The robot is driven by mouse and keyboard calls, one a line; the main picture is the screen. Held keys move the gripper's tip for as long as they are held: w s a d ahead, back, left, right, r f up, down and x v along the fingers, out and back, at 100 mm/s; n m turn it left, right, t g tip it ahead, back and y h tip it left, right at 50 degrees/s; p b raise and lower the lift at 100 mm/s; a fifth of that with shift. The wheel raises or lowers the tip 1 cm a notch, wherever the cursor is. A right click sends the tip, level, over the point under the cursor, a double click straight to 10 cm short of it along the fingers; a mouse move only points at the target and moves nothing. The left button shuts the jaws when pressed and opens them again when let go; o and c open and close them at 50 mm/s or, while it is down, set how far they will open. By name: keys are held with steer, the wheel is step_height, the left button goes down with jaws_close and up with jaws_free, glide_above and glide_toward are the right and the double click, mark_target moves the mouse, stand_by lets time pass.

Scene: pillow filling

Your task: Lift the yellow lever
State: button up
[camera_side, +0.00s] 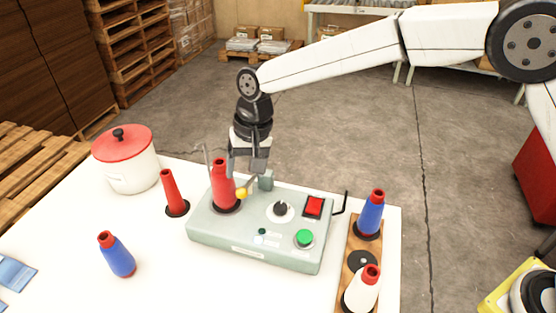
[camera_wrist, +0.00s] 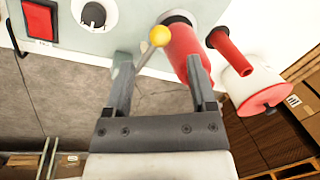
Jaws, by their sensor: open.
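The lever has a round yellow knob (camera_side: 241,193) on a thin metal rod, at the rear of a pale green machine box (camera_side: 225,227). In the wrist view the yellow knob (camera_wrist: 159,36) lies between the lines of my two fingers, just beyond their tips, with its rod slanting toward the left finger. My gripper (camera_side: 240,176) is open and empty, pointing down at the back edge of the box; its fingers also show in the wrist view (camera_wrist: 158,68). I cannot tell whether a finger touches the rod.
A red cone (camera_side: 222,182) stands on the box right beside my fingers. The box also has a black dial (camera_side: 280,210), a red switch (camera_side: 314,206) and a green button (camera_side: 305,238). Another red cone (camera_side: 172,190) and a red-lidded pot (camera_side: 125,160) stand left.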

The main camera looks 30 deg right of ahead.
mark_target(243, 189)
steer(key=shift+w+a+f, duration=0.1)
steer(key=shift+a+f, duration=0.1)
steer(key=shift+f, duration=0.8)
steer(key=shift+s+a+f, duration=0.1)
steer(key=shift+a+f, duration=0.1)
steer(key=shift+f, duration=0.8)
steer(key=shift+w+a+f, duration=0.1)
steer(key=shift+a+f, duration=0.1)
steer(key=shift+f, duration=0.8)
steer(key=shift+c, duration=0.2)
jaws_close()
